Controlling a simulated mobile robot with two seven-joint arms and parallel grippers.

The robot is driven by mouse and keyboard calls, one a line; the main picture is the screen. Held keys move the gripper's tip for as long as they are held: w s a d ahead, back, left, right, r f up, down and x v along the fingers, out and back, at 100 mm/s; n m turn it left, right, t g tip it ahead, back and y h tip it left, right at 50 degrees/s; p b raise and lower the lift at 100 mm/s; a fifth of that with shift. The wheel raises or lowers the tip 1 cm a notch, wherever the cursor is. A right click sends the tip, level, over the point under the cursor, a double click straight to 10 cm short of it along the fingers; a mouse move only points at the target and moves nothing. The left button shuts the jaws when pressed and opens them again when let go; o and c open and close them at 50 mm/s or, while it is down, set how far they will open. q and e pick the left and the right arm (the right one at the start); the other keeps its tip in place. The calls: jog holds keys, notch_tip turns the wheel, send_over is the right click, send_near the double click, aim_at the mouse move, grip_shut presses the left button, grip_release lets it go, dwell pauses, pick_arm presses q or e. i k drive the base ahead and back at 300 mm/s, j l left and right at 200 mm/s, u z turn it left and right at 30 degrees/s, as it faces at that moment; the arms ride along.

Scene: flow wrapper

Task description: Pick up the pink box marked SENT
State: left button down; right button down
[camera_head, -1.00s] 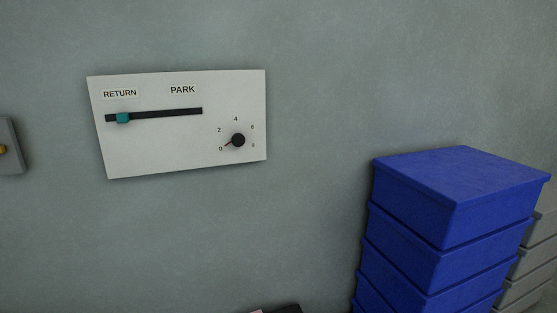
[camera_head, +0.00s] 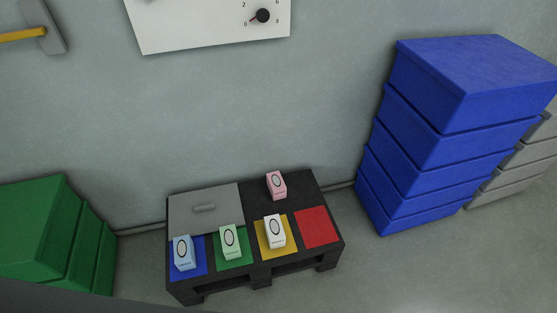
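A pink box (camera_head: 276,186) stands upright on the back right part of a low black pallet-like stand (camera_head: 309,188), behind the gap between the yellow and red squares. It has a dark oval on its front face; any lettering is too small to read. Neither of my grippers is in view.
On the stand, a light blue box (camera_head: 183,253), a green box (camera_head: 230,241) and a white box (camera_head: 275,231) stand on coloured squares; the red square (camera_head: 317,227) is bare. A grey lidded panel (camera_head: 204,209) lies behind. Blue crates (camera_head: 440,125) and green crates (camera_head: 40,235) flank it.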

aim_at(276, 186)
jog(key=i+l+z, duration=0.3)
jog(key=i+l, duration=0.8)
jog(key=i, duration=0.15)
